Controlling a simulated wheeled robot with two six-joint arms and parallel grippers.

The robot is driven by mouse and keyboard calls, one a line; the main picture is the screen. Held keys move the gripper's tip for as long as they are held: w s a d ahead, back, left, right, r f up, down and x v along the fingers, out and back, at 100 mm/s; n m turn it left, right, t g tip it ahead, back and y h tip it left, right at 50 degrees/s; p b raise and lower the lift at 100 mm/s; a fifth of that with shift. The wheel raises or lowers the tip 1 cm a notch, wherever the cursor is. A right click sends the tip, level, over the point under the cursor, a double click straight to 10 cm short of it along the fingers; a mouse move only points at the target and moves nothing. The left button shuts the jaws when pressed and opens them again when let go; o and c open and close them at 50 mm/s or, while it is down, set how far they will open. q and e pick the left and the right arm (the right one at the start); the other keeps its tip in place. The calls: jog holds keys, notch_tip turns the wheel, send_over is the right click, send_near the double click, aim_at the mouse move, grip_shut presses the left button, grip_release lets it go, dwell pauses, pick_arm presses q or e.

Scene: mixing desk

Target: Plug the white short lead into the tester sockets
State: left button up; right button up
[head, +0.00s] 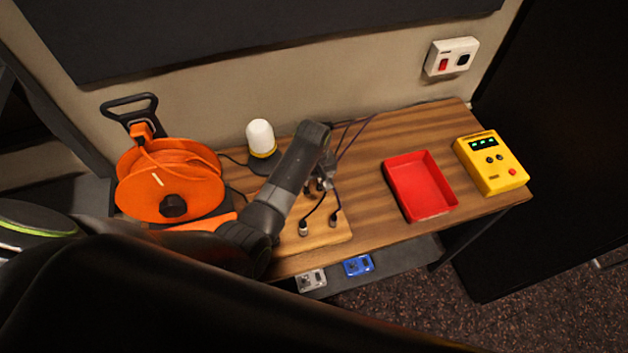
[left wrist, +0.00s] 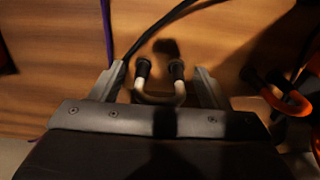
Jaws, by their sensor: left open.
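The white short lead (left wrist: 160,99) shows in the left wrist view as a small U with two black plug ends, lying between the fingers of my left gripper (left wrist: 161,72). The fingers are open, one on each side of it. In the head view my left gripper (head: 322,178) is low over the wooden board, and I cannot make out the white lead there. The yellow tester (head: 491,164) stands at the right end of the desk, with a green-lit display, two dark round sockets and a red button. My right gripper is not in view.
A red tray (head: 419,185) sits between board and tester. Dark leads with plugs (head: 333,219) lie beside my gripper. An orange lead (left wrist: 285,101) is close on the right in the wrist view. An orange reel (head: 170,182) and white lamp (head: 261,137) stand left.

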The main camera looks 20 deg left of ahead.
pick_arm(q)
jog(key=c, duration=1.3)
jog(key=shift+r, duration=3)
